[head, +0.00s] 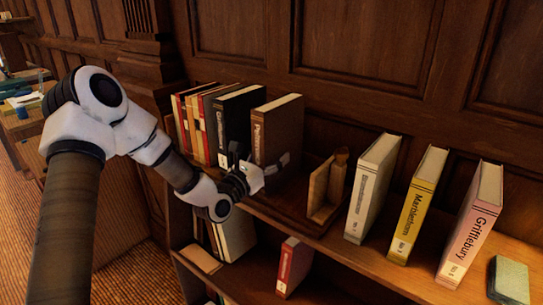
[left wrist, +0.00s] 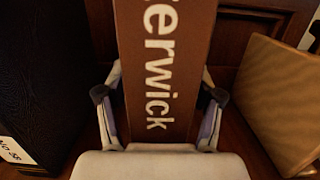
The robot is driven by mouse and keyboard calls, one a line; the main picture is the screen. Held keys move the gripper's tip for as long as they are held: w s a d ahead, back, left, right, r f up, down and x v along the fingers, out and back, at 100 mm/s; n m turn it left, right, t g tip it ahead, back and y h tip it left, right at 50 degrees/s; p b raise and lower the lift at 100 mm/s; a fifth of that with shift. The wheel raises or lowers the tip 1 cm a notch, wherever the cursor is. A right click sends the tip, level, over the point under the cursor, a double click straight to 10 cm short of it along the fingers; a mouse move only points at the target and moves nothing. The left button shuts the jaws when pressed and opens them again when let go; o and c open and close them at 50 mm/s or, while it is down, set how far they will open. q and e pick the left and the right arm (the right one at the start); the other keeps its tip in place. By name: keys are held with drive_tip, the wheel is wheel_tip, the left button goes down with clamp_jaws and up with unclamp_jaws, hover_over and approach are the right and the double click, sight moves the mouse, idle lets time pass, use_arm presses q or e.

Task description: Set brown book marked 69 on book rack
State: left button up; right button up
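The brown book (head: 278,130) stands upright at the right end of the row on the wooden shelf's book rack (head: 295,208), beside a black book (head: 238,115). In the left wrist view its brown spine (left wrist: 163,55) shows the letters "erwick"; no number is visible there. My left gripper (head: 270,168) is at the lower part of this book. In the left wrist view, its fingers (left wrist: 160,95) lie along both sides of the spine and appear closed on the covers. The fingertips and book's bottom are partly hidden. My right gripper is not in view.
A wooden bookend (head: 326,188) stands right of the brown book, with a gap between. Farther right stand a cream book (head: 371,190), a yellow book (head: 417,205) and a pink book (head: 470,225). Wall panelling rises close behind. A red book (head: 293,267) is on the lower shelf.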

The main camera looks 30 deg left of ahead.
use_arm(q)
drive_tip(key=shift+r, duration=0.15)
drive_tip(key=s, duration=0.5)
drive_tip(key=s+f, duration=0.1)
drive_tip(key=s, duration=0.1)
drive_tip(key=shift+s+a, duration=0.35)
drive_tip(key=shift+a, duration=0.05)
drive_tip(key=s+p, duration=0.1)
drive_tip(key=s, duration=0.2)
drive_tip(key=shift+a+f+p, duration=0.1)
drive_tip(key=shift+p, duration=0.3)
drive_tip(key=shift+s+f+p, duration=0.3)
drive_tip(key=shift+s+p, duration=0.05)
drive_tip(key=shift+s, duration=0.3)
drive_tip(key=shift+c, duration=0.3)
